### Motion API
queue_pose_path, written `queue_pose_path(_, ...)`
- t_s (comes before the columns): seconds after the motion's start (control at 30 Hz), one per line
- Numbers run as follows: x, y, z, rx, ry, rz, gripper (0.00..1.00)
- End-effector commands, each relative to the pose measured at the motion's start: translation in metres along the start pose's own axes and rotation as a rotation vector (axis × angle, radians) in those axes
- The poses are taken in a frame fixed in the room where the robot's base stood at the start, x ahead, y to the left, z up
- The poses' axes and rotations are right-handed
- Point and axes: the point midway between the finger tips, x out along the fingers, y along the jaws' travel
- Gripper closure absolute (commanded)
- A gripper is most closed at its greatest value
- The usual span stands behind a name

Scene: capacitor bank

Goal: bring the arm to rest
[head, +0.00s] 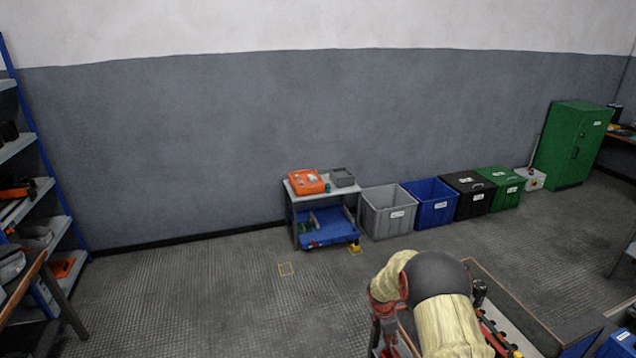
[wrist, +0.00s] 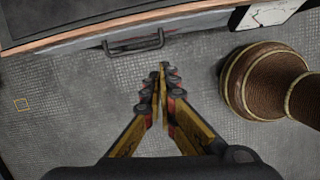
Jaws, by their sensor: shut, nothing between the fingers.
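My gripper (wrist: 162,80) shows in the wrist view, its two yellow-and-black fingers meeting at the tips. It is shut and empty, pointing over the grey textured floor. In the head view my arm is at the lower right, bent, with a cream cover and a dark round joint; the fingers cannot be made out there. In the wrist view a dark handle (wrist: 134,43) on the edge of a grey-sided unit lies just beyond the fingertips in the picture. Whether they touch cannot be told, but they look apart.
In the wrist view a brown ribbed cylindrical part stands at the right. In the head view a cart (head: 324,213) with an orange case (head: 308,182), several bins (head: 389,212) and a green cabinet (head: 573,145) line the wall. Shelving (head: 40,160) stands left. The floor (head: 190,300) at left-centre is clear.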

Motion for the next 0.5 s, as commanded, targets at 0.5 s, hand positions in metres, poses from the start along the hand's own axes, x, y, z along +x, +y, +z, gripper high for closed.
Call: queue_pose_path(0.5,-0.062,-0.114,-0.018,0.781,-0.001,-0.212,1.0)
